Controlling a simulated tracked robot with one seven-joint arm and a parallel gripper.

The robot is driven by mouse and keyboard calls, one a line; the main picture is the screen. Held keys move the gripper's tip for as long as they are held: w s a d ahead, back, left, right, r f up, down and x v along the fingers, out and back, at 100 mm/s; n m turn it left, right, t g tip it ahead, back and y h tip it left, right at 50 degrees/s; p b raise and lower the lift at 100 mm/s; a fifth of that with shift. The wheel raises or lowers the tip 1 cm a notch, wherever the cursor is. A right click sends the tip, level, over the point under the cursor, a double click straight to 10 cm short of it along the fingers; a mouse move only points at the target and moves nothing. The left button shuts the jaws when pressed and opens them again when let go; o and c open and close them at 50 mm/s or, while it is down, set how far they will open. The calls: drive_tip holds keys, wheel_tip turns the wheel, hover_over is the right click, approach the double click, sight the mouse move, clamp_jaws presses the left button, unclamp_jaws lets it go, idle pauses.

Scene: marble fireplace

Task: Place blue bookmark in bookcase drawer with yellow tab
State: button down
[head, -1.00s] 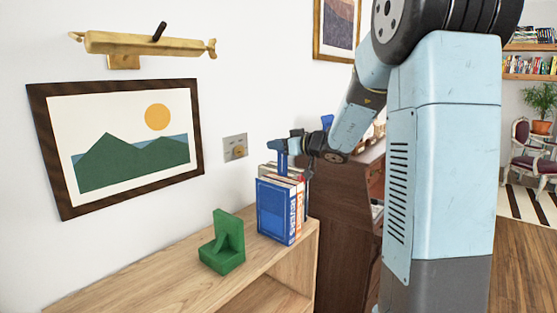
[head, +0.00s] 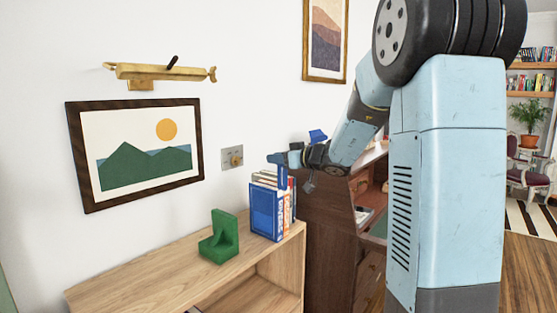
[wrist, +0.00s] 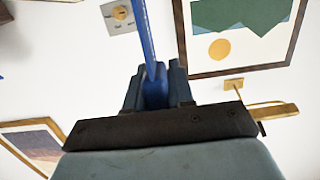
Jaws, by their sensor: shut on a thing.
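My gripper (head: 280,158) is above the upright books on the wooden bookcase (head: 185,266). It is shut on the blue bookmark (wrist: 147,40), which shows in the wrist view as a thin blue strip extending from between the fingers (wrist: 155,88). In the head view a blue piece (head: 283,178), likely the bookmark, hangs below the gripper in front of the books. I cannot tell whether it touches them. No drawer with a yellow tab shows.
Several books (head: 268,212) stand on the bookcase top beside a green bookend (head: 219,240). A dark wooden desk (head: 328,225) stands just right of the bookcase. A framed mountain picture (head: 140,152), a brass lamp (head: 165,72) and a switch plate (head: 232,157) are on the wall.

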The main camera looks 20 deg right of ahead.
drive_tip(key=shift+s+d+f, duration=0.1)
drive_tip(key=shift+s+f, duration=0.35)
drive_tip(key=w+d+f+m+t+h, duration=0.1)
drive_tip(key=d+f+h, duration=0.1)
drive_tip(key=f, duration=1.2)
drive_tip(key=w+d+f+m+t+h, duration=0.1)
drive_tip(key=d+f, duration=0.4)
drive_tip(key=f, duration=0.9)
drive_tip(key=shift+w+d+f+m+h, duration=0.2)
drive_tip(key=shift+w+f+m+h, duration=0.15)
drive_tip(key=shift+m+h, duration=0.45)
